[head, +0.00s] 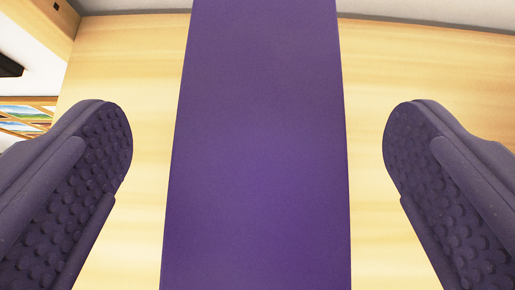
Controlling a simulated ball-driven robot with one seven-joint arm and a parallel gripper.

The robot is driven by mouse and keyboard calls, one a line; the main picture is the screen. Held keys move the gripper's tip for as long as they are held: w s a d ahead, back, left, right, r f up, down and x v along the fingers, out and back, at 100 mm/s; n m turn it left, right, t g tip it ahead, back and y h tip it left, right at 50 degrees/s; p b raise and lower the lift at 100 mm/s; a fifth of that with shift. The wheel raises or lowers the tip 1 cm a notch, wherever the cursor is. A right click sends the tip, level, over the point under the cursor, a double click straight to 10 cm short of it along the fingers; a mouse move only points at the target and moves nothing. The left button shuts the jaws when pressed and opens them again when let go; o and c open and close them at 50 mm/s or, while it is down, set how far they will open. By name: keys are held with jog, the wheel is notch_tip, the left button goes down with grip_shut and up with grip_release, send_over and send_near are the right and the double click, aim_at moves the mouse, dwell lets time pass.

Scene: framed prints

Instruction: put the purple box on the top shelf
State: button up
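The purple box (258,150) fills the middle of the head view as a tall, plain purple face. It runs from the top edge to the bottom edge, so its ends are out of view. My gripper (258,165) is open, with one dark, studded finger on each side of the box. There is a clear gap between each finger and the box's sides. I cannot tell from this view how far the fingers reach along the box's depth. No top shelf can be made out for certain.
A light wood surface (420,75) lies behind the box and spans most of the view. A wooden piece (50,25) stands at the upper left, with a dark object (10,67) near it. Framed prints (22,115) show at the left edge. A pale wall (430,10) is above.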

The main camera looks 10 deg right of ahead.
jog(key=v, duration=0.7)
jog(key=shift+s+r+p, duration=0.2)
jog(key=shift+s+p, duration=0.1)
jog(key=shift+s, duration=0.05)
jog(key=shift+w, duration=0.1)
jog(key=shift+f, duration=0.1)
